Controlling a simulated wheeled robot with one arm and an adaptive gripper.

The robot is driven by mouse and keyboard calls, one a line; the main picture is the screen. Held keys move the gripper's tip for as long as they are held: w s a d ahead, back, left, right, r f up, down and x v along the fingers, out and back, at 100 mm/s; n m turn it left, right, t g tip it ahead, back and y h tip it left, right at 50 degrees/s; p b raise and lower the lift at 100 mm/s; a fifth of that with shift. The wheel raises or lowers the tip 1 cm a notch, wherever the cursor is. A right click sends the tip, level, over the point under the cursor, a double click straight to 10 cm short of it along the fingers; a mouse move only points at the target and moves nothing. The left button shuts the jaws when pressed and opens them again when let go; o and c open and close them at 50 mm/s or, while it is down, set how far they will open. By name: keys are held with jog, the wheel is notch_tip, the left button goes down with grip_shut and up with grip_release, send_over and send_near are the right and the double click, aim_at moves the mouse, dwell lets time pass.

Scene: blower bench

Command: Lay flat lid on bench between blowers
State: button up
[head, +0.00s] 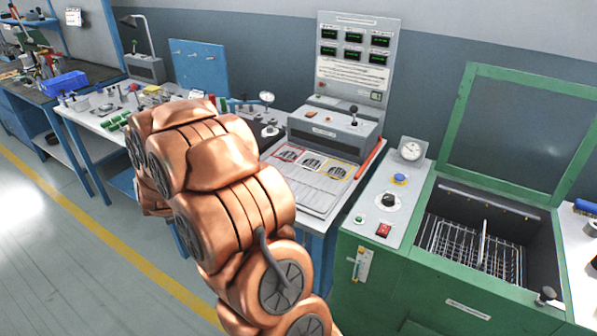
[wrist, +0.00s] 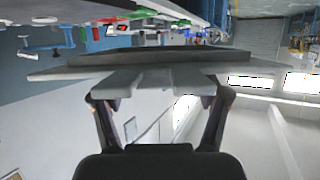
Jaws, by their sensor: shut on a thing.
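In the wrist view my gripper (wrist: 155,98) has its two dark fingers at a flat grey plate-like thing (wrist: 150,72), seen nearly edge-on. The gripper is shut on it; it looks like the flat lid. In the wrist view it appears held in front of the bench items, not resting on a surface I can make out. In the head view my arm hides the gripper and the lid. The white-topped bench (head: 82,124) stands at the left of the head view, partly behind my arm. I cannot tell which objects are the blowers.
A grey test console (head: 335,128) stands behind and right of my arm. A green cabinet (head: 452,287) with its lid raised and a wire basket (head: 465,250) inside is at the right. A blue bin (head: 65,85) sits far left. Open floor (head: 60,250) lies front left.

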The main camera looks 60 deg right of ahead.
jog(key=s+d+m+g+h, duration=0.2)
jog(key=s+d+m+h, duration=0.15)
jog(key=d, duration=0.55)
jog(key=m+g+h+p, duration=0.3)
jog(key=m+g+h, duration=0.1)
jog(key=m+g, duration=0.55)
send_over(297, 176)
notch_tip(297, 176, down, 6)
jog(key=shift+d+r, duration=0.1)
jog(key=shift+r, duration=0.15)
jog(key=shift+f+p, duration=0.6)
jog(key=shift+f, duration=1.2)
jog(key=shift+f, duration=0.15)
jog(key=o, duration=1.2)
jog(key=shift+o, duration=0.2)
